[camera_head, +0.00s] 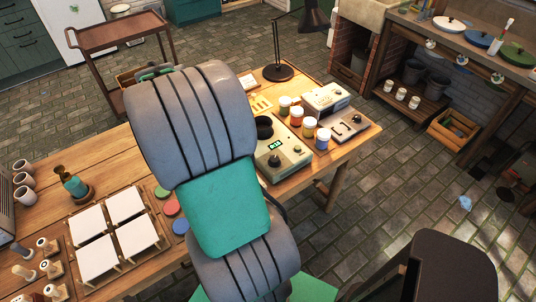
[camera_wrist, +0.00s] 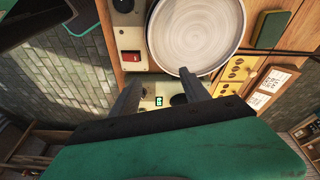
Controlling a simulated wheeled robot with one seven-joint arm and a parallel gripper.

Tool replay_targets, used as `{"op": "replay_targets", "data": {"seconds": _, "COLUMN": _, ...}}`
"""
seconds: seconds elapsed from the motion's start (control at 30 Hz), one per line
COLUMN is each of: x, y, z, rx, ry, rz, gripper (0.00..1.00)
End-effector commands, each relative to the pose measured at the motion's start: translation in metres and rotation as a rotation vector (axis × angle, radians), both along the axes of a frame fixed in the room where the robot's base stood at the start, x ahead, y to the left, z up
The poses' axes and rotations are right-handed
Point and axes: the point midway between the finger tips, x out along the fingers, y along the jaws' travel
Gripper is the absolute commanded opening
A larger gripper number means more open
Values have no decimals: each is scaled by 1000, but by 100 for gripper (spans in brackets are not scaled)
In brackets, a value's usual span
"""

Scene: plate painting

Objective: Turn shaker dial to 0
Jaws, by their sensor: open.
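A beige device (camera_head: 289,154) with a small lit green display and a dark dial (camera_head: 273,161) stands on the wooden table, right of my arm in the head view. I take it to be the shaker. In the wrist view, a lit green display (camera_wrist: 159,101) and a dark round knob (camera_wrist: 178,99) show between the fingers, partly cut off by the hand below. The dial's setting is too small to read. My gripper (camera_wrist: 161,76) is open, with nothing between its fingertips; I see no contact with the dial. My arm hides the gripper in the head view.
Several paint jars (camera_head: 297,116) stand close behind the beige device, beside a white device (camera_head: 325,98). White tiles (camera_head: 127,206) lie on a rack at left. A large round pale disc (camera_wrist: 196,35) and a red switch (camera_wrist: 130,57) show in the wrist view.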

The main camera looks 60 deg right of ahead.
Motion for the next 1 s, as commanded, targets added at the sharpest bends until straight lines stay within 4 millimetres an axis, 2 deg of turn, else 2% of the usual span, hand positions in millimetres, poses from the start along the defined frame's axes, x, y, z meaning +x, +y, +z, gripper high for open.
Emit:
{"op": "replay_targets", "data": {"seconds": 0.03, "x": -26, "y": -41, "z": -20, "rx": -18, "ry": 23, "rz": -243, "gripper": 54}}
{"op": "replay_targets", "data": {"seconds": 0.1, "x": -60, "y": -81, "z": -41, "rx": -62, "ry": 38, "rz": -531, "gripper": 54}}
{"op": "replay_targets", "data": {"seconds": 0.2, "x": -92, "y": -110, "z": -59, "rx": -109, "ry": 50, "rz": -769, "gripper": 54}}
{"op": "replay_targets", "data": {"seconds": 0.37, "x": -106, "y": -119, "z": -75, "rx": -127, "ry": 53, "rz": -841, "gripper": 54}}
{"op": "replay_targets", "data": {"seconds": 0.6, "x": -121, "y": -127, "z": -117, "rx": -125, "ry": 53, "rz": -836, "gripper": 54}}
{"op": "replay_targets", "data": {"seconds": 0.7, "x": -124, "y": -130, "z": -128, "rx": -125, "ry": 51, "rz": -834, "gripper": 54}}
{"op": "replay_targets", "data": {"seconds": 1.0, "x": -126, "y": -131, "z": -135, "rx": -126, "ry": 48, "rz": -833, "gripper": 54}}
